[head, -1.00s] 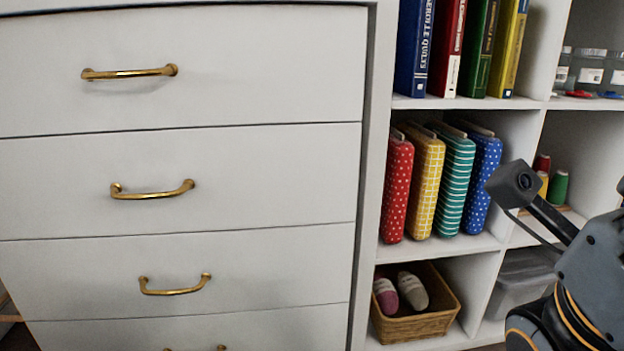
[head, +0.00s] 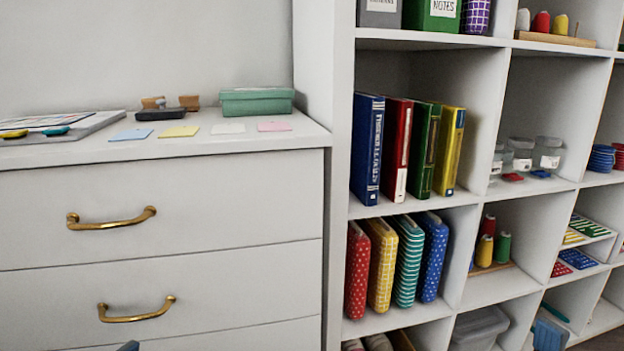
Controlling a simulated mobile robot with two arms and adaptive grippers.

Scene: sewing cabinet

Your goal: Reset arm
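Neither of my grippers can be made out in the head view now. A small dark blue-grey piece at the bottom edge, in front of the drawers, may be part of my arm; no fingers show on it. The white drawer cabinet (head: 230,205) stands at the left. Its two visible drawers, with brass handles (head: 112,218), are closed.
On the cabinet top are a green box (head: 257,102), coloured cards (head: 180,131) and a grey board (head: 85,125). The white shelf unit (head: 480,40) at right holds upright books (head: 366,150), patterned fabric bolts (head: 381,265), jars (head: 547,153) and thread spools (head: 502,248).

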